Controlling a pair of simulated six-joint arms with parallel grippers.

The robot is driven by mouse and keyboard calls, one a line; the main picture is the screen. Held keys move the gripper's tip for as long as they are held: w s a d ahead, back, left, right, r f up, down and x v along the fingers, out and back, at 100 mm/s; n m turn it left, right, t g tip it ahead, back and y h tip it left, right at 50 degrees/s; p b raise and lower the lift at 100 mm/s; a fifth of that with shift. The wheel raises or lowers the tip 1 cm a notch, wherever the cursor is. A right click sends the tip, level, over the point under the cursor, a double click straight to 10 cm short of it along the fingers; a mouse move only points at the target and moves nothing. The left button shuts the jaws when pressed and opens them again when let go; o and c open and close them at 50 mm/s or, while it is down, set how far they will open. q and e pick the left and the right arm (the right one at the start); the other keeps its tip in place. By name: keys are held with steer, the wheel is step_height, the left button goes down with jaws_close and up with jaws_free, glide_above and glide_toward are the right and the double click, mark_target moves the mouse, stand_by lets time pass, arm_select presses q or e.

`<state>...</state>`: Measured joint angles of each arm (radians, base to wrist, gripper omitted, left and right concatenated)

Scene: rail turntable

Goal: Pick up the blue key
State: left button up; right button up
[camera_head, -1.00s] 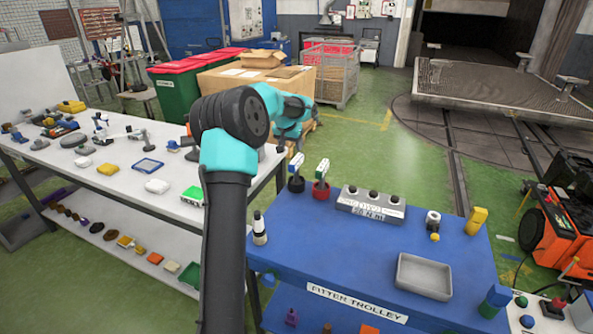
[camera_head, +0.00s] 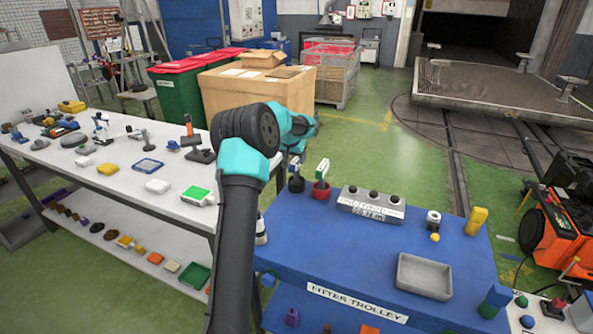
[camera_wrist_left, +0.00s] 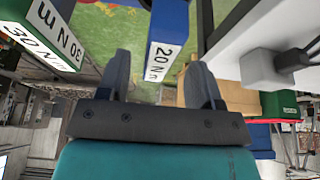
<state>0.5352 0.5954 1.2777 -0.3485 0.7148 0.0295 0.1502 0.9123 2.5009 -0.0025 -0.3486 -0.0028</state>
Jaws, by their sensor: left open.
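The blue key shows in the left wrist view as a blue block (camera_wrist_left: 170,22) with a white label reading 20 Nm. It stands ahead of my left gripper (camera_wrist_left: 162,82), whose two fingers are open and apart, with nothing gripped between them. In the head view the blue key (camera_head: 297,163) rises from a black cup at the back left of the blue trolley, partly hidden by my left wrist. A green key (camera_head: 322,170) labelled 30 Nm stands in a red cup just right of it. My right gripper is not in view.
The blue trolley (camera_head: 330,250) also bears a grey block with several knobs (camera_head: 370,203), a grey tray (camera_head: 424,276) and a yellow item (camera_head: 476,221). A white bench (camera_head: 120,200) with many small parts lies left. Green floor is open behind the trolley.

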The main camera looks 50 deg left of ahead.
mark_target(296, 159)
arm_select(q)
steer(key=shift+x, duration=1.95)
steer(key=shift+w, duration=0.1)
steer(key=shift+c, duration=0.3)
jaws_close()
